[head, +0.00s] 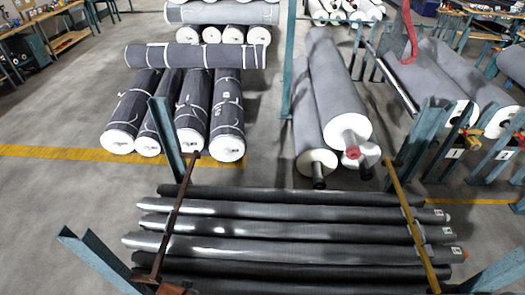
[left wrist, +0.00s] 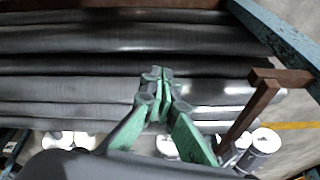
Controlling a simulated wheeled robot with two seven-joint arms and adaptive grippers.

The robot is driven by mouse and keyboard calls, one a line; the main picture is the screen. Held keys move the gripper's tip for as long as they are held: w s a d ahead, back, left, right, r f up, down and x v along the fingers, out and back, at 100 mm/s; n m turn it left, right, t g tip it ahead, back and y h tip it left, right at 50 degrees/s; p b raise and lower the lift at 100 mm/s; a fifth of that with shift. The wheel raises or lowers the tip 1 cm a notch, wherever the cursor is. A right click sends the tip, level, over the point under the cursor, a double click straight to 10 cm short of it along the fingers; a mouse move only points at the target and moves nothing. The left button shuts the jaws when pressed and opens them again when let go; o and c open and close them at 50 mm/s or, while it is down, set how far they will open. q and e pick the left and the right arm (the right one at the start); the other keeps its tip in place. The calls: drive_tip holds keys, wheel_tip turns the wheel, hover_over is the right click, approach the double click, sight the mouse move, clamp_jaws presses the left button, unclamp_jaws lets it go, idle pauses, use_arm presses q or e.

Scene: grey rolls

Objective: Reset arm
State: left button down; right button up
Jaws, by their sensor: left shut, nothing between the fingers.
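My left gripper (left wrist: 158,78) shows in the left wrist view, with green finger links and grey tips. The tips are together with nothing between them. Long dark grey rolls (left wrist: 110,64) lie behind the tips; I cannot tell how far away they are. The head view shows several such long rolls (head: 290,227) side by side on a rack at the front. Neither gripper shows in the head view, and my right gripper is in no view.
A brown bar (head: 175,215) and a yellow bar (head: 412,225) cross the rolls. Teal posts (head: 168,135) stand at the rack. Wrapped dark rolls (head: 195,56) are stacked at back left, and large grey rolls (head: 335,90) lie behind. Bare floor shows on the left.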

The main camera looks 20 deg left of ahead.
use_arm(q)
drive_tip(key=s+d+f+g+b, duration=0.1)
drive_tip(key=s+f, duration=0.1)
drive_tip(key=f, duration=1.2)
drive_tip(key=s+f+b, duration=0.1)
drive_tip(key=s+f, duration=0.2)
drive_tip(key=f, duration=1.1)
drive_tip(key=s+f+m+g+b, duration=0.1)
drive_tip(key=s+f, duration=1.5)
drive_tip(key=s, duration=0.1)
drive_tip(key=shift+s+f+h+b, duration=0.3)
drive_tip(key=shift+s+f+b, duration=0.05)
drive_tip(key=shift+f+b, duration=0.05)
drive_tip(key=shift+d, duration=0.1)
